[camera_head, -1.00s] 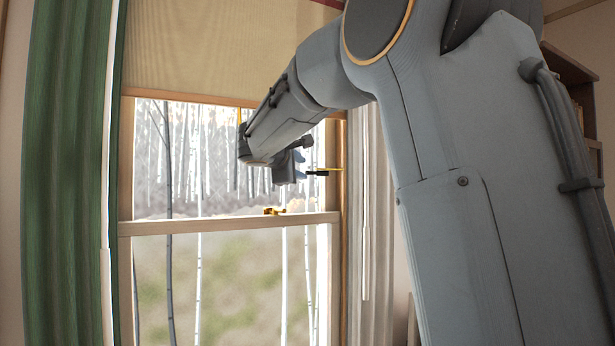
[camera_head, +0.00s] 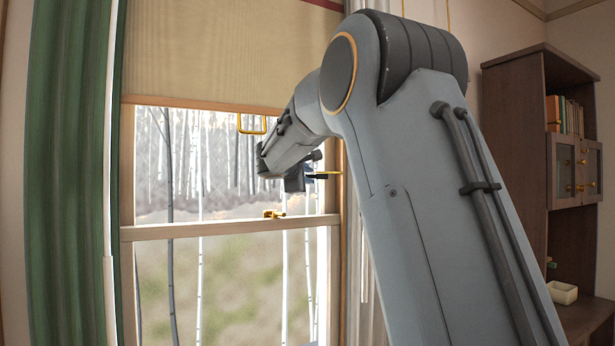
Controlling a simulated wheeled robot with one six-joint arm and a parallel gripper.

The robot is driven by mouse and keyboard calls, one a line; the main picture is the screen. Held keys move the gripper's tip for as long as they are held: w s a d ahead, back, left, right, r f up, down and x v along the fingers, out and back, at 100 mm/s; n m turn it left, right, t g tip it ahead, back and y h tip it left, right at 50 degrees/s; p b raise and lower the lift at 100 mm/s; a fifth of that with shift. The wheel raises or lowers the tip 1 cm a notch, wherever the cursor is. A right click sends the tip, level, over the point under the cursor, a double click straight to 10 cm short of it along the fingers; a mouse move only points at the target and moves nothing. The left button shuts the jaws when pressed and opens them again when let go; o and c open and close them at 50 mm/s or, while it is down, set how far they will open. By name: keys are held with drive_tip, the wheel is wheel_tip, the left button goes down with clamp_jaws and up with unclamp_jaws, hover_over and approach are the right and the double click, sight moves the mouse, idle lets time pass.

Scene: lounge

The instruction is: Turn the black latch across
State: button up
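A small dark bar with gold edging (camera_head: 325,175) sticks out by the right side of the window frame. It looks like the black latch, but it is small and partly covered. A brass catch (camera_head: 274,213) sits on the window's middle rail, lower and to the left. My gripper (camera_head: 304,178) is at the end of my arm, in front of the upper pane, just left of the dark bar. It overlaps the bar's left end in this view; I cannot tell if they touch. The fingers are small and mostly hidden, so their opening does not show.
A tan blind (camera_head: 210,60) with a brass pull (camera_head: 251,125) hangs above my gripper. A green curtain (camera_head: 70,170) hangs at the left. A brown bookcase (camera_head: 515,150) stands at the right. My arm covers much of the middle right.

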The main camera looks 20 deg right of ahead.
clamp_jaws()
